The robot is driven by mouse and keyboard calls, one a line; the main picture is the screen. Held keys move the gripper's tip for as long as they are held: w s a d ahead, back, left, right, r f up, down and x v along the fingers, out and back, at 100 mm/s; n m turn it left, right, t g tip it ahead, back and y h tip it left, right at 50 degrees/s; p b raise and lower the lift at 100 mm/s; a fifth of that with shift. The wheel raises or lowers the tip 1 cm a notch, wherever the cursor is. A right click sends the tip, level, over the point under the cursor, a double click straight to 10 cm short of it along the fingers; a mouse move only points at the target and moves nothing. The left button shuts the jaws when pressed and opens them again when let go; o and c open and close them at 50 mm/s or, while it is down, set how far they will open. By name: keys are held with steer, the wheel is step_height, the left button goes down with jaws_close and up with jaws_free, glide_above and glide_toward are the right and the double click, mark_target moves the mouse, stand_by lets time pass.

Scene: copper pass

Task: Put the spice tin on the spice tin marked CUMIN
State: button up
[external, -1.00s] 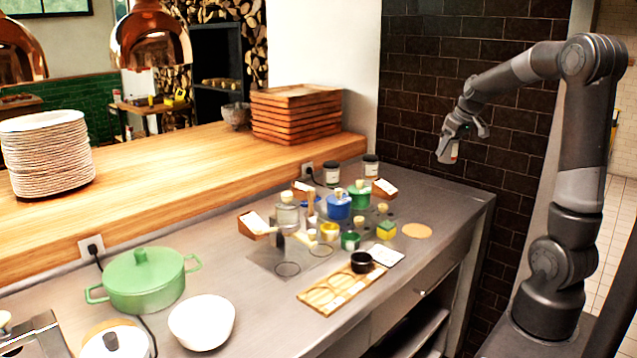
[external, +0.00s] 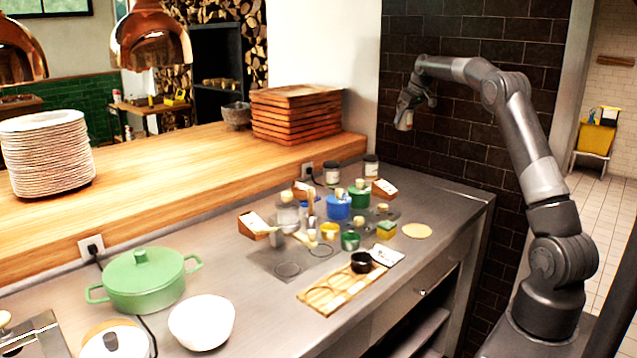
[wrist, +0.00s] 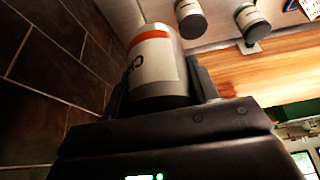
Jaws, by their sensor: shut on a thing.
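My gripper (external: 411,100) is shut on a spice tin (external: 404,119), held tilted in the air in front of the dark tiled wall. In the wrist view the held tin (wrist: 155,66) has a white label, an orange-red band and a few partly hidden letters that seem to begin "CH". Two dark tins with white labels stand at the back of the counter, a left one (external: 332,174) and a right one (external: 371,167). Both also show in the wrist view, one tin (wrist: 190,18) near the held tin and another (wrist: 251,22). I cannot read which is marked CUMIN.
A blue pot (external: 339,207), a green pot (external: 359,196) and small wooden card holders (external: 384,188) crowd the counter near the tins. The raised wooden ledge (external: 215,165) with stacked trays (external: 295,114) lies behind. The counter's right end (external: 455,200) is clear.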

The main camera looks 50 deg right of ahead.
steer(key=shift+w+d, duration=0.1)
steer(key=shift+w, duration=0.15)
steer(key=w+a+f, duration=0.2)
steer(key=w, duration=0.1)
steer(key=w+a+f, duration=0.2)
steer(key=w, duration=0.1)
steer(key=w+a+f, duration=0.3)
steer(key=shift+a+f, duration=0.1)
steer(key=shift+f, duration=1.9)
steer(key=shift+f, duration=0.15)
steer(key=o, duration=1.1)
